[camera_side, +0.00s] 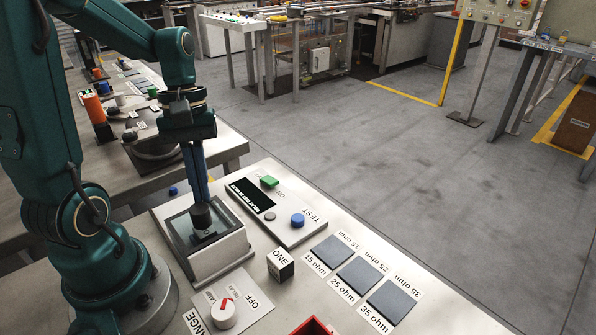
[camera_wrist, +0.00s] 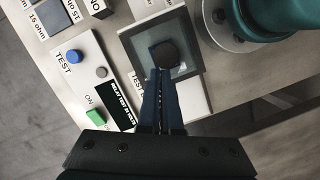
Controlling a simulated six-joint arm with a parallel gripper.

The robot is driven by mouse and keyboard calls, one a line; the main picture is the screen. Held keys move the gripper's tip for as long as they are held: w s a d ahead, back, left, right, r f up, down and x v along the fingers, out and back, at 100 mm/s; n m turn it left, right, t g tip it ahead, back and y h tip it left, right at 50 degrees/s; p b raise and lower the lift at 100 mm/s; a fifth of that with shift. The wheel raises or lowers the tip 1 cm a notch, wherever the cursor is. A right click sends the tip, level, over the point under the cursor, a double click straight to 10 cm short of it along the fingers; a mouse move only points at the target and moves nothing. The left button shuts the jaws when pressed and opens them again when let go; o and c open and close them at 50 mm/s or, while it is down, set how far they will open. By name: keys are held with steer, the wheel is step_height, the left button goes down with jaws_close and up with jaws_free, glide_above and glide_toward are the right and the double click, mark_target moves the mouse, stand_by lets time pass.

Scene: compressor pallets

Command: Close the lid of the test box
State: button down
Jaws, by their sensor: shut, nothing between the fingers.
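The test box (camera_side: 222,265) is a pale box with sloping sides on the near table. Its dark, glassy lid (camera_side: 181,234) appears to lie flat across the top, and the pane also shows in the wrist view (camera_wrist: 140,45). A black round knob-like piece (camera_side: 201,217) stands at the middle of the pane, also seen in the wrist view (camera_wrist: 166,54). My gripper (camera_side: 200,200) points down directly above this piece, with its blue fingers shut and empty. The fingertips are at or very near it; I cannot tell whether they touch.
A panel with a black display (camera_side: 251,194), green button (camera_side: 269,181) and blue button (camera_side: 298,219) stands beside the box. A red tray edge (camera_side: 315,327) shows at the front.

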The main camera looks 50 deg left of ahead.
steer(key=shift+d, duration=0.1)
stand_by(0.3)
steer(key=w+a+r, duration=0.3)
steer(key=a+r, duration=0.3)
steer(key=r, duration=0.4)
steer(key=s+d+f+m+t+y, duration=0.1)
steer(key=s+d+f+m+t, duration=0.1)
steer(key=d+m, duration=0.4)
steer(key=s+d+f+m+t+y, duration=0.1)
steer(key=s+d+m+t, duration=0.1)
steer(key=d+m+t, duration=0.2)
steer(key=d+m, duration=0.2)
steer(key=d, duration=0.2)
steer(key=shift+d+f+m+t, duration=0.25)
steer(key=shift+f+m+t, duration=0.05)
steer(key=shift+f+t, duration=0.1)
